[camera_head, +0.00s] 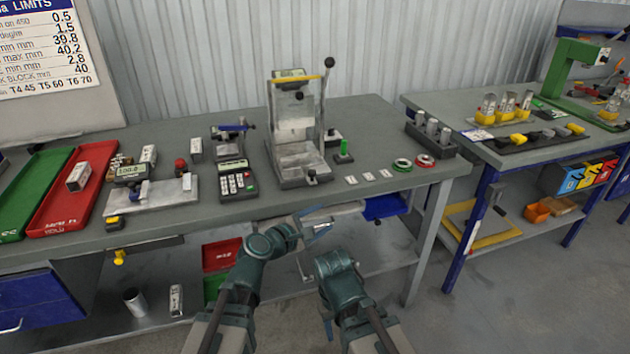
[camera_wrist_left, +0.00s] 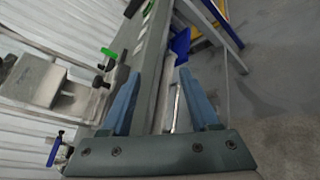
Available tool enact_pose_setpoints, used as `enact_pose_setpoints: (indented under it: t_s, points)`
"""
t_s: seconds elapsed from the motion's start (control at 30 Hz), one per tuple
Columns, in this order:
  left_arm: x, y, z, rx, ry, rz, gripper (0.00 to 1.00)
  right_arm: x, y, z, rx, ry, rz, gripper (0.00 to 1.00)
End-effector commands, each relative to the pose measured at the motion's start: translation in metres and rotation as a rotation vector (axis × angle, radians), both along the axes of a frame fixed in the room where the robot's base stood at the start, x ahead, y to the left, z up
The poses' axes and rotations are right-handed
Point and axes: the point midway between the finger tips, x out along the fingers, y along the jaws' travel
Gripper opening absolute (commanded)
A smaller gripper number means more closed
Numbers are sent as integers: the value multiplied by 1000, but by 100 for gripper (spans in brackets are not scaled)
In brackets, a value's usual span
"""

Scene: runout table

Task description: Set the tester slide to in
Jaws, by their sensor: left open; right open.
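The tester (camera_head: 297,128) is a grey upright frame with a clear front, a yellow top bar and a black-knobbed lever, standing on the middle of the table. A small knob (camera_head: 311,176) is at the front of its base, seemingly on the slide; how far the slide is in or out I cannot tell. The tester also shows at the left of the left wrist view (camera_wrist_left: 35,82). My left gripper (camera_head: 320,224) is open and empty by the table's front edge, below and in front of the tester. Its spread blue fingers show in the left wrist view (camera_wrist_left: 160,85). My right gripper (camera_head: 328,326) is low, off the table, partly hidden.
A keypad device (camera_head: 236,181) stands left of the tester. A green-topped post (camera_head: 344,155) is right of it, with white labels and red and green rings (camera_head: 424,161) beyond. Red (camera_head: 62,210) and green trays lie far left. A blue bin (camera_head: 384,206) hangs under the table edge.

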Motion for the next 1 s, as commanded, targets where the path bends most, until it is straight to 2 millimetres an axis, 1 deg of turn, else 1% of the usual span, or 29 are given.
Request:
enact_pose_setpoints:
  t_s: [0.03,0.1,0.2,0.33,0.47,0.73,0.87,1.0]
  points:
    - [10,7,9,-154,31,84,62,0,0,-5,0,0,0,50]
    - [22,20,23,-361,79,190,62,0,0,-9,0,0,0,50]
    - [34,37,35,-600,139,303,62,0,0,-12,0,0,0,50]
    - [42,53,41,-783,188,385,62,0,0,-14,0,0,0,50]
    - [44,58,43,-843,203,410,62,0,0,-14,0,0,0,50]
    - [49,56,43,-842,204,410,62,0,0,-13,0,0,0,50]
    - [57,53,43,-841,202,410,62,0,0,-13,0,0,0,50]
    - [72,47,43,-840,203,411,62,0,0,-13,0,0,0,50]
